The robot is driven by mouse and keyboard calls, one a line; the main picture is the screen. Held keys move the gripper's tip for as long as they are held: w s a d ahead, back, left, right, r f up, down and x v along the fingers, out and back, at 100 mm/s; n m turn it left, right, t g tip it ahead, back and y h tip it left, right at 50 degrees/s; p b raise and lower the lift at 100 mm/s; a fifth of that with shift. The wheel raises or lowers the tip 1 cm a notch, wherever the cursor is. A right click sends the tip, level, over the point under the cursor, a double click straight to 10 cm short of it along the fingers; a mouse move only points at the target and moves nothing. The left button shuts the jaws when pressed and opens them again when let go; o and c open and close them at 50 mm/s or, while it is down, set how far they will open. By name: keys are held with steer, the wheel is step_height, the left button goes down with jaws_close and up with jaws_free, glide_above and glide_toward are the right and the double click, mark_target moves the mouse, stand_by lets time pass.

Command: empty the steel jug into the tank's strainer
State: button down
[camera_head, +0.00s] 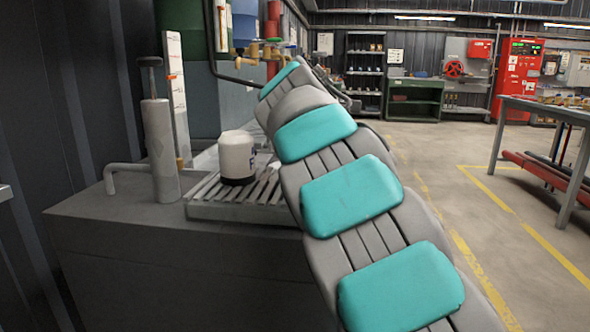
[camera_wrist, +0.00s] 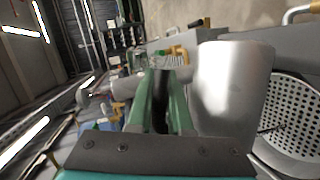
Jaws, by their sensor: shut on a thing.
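The steel jug (camera_wrist: 230,92) is a shiny cylinder just right of my gripper (camera_wrist: 162,95) in the wrist view. My gripper's green fingers are shut on a dark part beside it, which looks like its handle. The strainer (camera_wrist: 297,122), a round pale perforated dish, lies at the right edge, beside the jug in the picture. The room's ceiling is at the left of this view, so the jug looks tipped well over. Its mouth and contents are not visible, and I see no stream. In the head view, my arm hides gripper, jug and strainer.
In the head view, a white canister (camera_head: 237,157) stands on a slatted grate (camera_head: 222,209) on the grey tank top (camera_head: 150,222). A grey hand pump (camera_head: 160,150) stands to its left. A upright white gauge board (camera_head: 175,95) is behind. Open floor lies right.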

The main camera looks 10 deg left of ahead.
steer(key=shift+a+f+n, duration=0.1)
steer(key=shift+a+n, duration=0.3)
steer(key=shift+a, duration=0.2)
stand_by(0.3)
steer(key=shift+s+a+r+n+t+h+p, duration=0.1)
steer(key=shift+a+r+n+t+h+p, duration=0.45)
steer(key=shift+a, duration=0.2)
stand_by(0.5)
